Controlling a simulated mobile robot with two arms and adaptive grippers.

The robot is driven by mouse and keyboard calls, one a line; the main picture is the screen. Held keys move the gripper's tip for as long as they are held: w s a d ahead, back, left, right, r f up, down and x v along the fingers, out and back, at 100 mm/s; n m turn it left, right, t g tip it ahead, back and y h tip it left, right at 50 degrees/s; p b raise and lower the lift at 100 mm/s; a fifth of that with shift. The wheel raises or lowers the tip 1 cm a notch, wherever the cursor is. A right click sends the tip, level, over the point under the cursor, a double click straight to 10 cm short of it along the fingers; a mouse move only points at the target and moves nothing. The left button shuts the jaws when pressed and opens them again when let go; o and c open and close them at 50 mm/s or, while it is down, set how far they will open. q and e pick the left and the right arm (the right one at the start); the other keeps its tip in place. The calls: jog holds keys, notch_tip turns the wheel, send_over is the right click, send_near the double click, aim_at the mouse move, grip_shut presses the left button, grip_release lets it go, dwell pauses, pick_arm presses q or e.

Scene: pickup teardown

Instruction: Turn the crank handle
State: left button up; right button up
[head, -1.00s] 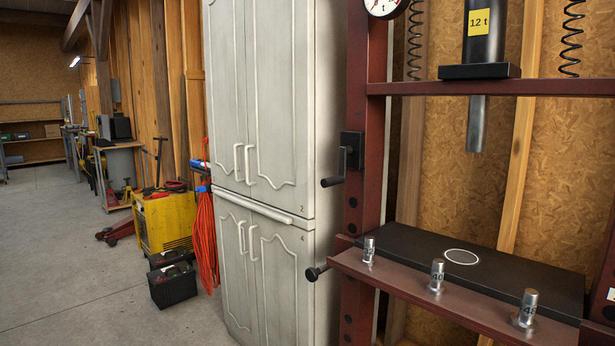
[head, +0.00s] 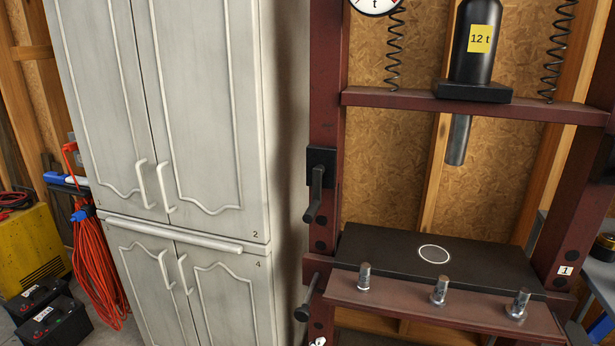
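The crank handle (head: 315,194) is a dark crank on a black block on the left post of a dark red press frame (head: 326,110). Its arm hangs down from the block, with the grip at the lower end pointing toward me and slightly left. Nothing touches it. Neither of my grippers shows in the head view.
A black plate (head: 380,252) with a white circle lies on the press bed. Several metal pins (head: 440,290) stand on the front ledge. A black knob (head: 302,312) sticks out low on the left. A pale cabinet (head: 200,110) stands left of the press.

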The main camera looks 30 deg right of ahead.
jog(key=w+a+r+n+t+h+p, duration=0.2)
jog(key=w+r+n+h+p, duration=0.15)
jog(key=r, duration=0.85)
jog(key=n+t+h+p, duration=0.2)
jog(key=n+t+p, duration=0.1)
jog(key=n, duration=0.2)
send_near(316, 202)
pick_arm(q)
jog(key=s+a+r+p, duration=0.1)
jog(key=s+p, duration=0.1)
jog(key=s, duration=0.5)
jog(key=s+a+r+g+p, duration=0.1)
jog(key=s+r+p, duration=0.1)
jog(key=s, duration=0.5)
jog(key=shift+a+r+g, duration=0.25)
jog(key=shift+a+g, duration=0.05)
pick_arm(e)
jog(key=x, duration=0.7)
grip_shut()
